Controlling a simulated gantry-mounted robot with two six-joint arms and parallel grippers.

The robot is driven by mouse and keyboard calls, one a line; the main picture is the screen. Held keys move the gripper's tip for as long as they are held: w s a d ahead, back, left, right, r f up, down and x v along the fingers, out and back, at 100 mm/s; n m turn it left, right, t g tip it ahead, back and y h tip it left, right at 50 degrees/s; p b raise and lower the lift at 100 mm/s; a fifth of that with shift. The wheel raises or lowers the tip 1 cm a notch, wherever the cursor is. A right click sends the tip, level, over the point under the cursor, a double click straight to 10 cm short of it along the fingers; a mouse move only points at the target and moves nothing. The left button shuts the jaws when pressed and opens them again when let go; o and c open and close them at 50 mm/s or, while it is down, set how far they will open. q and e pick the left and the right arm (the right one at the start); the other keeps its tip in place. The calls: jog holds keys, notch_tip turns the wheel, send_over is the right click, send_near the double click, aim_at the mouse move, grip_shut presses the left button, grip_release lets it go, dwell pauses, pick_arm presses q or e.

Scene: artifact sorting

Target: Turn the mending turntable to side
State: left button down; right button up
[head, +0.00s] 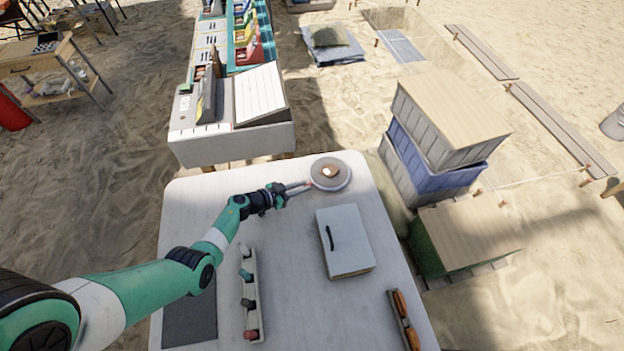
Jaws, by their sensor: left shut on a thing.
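The mending turntable (343,183) is a round grey disc near the back right of the white table. A small brown piece with a light patch (331,171) lies on it. My left gripper (308,186) reaches in from the left and is shut at the turntable's left rim. A small red spot shows at the fingertips, and the exact grip is too small to make out. My right gripper is not in view.
A pale closed box with a dark handle (350,250) lies in front of the turntable. A narrow rack of several tools (250,290), a dark mat (190,325) and a brown-lensed item (405,320) lie nearer. Stacked crates (440,150) stand right of the table.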

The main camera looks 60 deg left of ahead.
pick_arm(q)
jog(key=c, duration=0.8)
grip_release()
jog(key=shift+c, duration=0.2)
jog(key=shift+s+r, duration=0.1)
jog(key=shift+s+r+p, duration=0.2)
jog(key=shift+s+p, duration=0.1)
jog(key=shift+p, duration=0.1)
jog(key=p+v, duration=0.6)
jog(key=v, duration=0.4)
jog(key=shift+s, duration=0.4)
